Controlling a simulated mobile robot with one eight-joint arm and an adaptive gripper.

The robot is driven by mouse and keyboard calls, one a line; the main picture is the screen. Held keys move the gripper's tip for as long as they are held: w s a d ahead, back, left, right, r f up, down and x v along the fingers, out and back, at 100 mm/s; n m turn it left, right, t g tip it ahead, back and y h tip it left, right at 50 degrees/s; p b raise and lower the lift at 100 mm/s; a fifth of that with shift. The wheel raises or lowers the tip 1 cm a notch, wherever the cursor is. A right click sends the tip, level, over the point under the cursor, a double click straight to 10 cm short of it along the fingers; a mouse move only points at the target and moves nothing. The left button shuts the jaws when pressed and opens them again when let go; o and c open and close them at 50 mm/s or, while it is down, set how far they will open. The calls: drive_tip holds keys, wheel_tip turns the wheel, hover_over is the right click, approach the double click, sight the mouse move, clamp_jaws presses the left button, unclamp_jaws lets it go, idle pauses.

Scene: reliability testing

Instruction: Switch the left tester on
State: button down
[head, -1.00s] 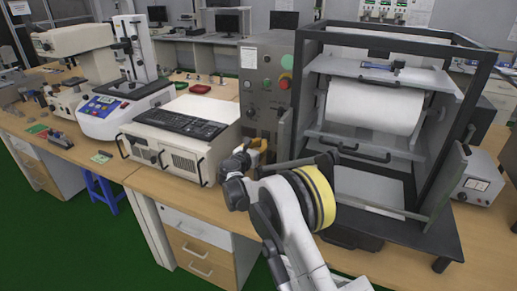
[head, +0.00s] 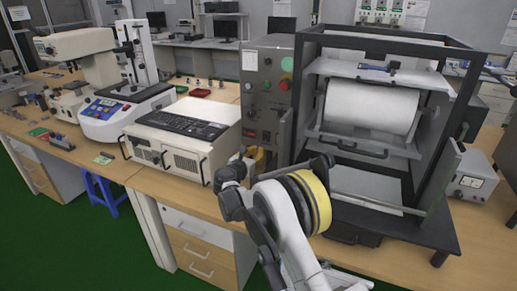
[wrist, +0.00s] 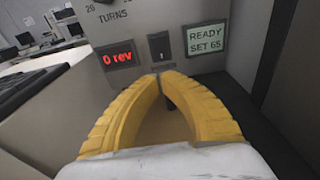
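A grey upright control panel (head: 262,75) stands left of a dark-framed machine (head: 447,215) with a white drum. In the wrist view, the panel's lower face (wrist: 120,40) has a red display (wrist: 119,58) reading "0 rev" and a green-lit display (wrist: 207,38) reading "READY SET 65". A dark switch plate (wrist: 160,46) with a small light mark sits between them. My gripper (wrist: 161,75) has yellow fingers whose tips are together, just below the switch plate in the picture. Nothing shows between them. Contact with the panel cannot be told. In the head view my gripper (head: 255,156) is partly hidden by my wrist.
A white case (head: 165,150) with a black keyboard (head: 182,124) stands left of the panel. A white bench device (head: 105,118) with a blue keypad is farther left. A grey meter box (head: 475,187) is at the right. The wooden table's front strip (head: 185,192) is clear.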

drive_tip(key=s+a+f+p, duration=0.1)
drive_tip(key=s+a+p, duration=0.1)
drive_tip(key=s, duration=0.5)
drive_tip(key=shift+s+a, duration=0.4)
drive_tip(key=shift+a, duration=0.1)
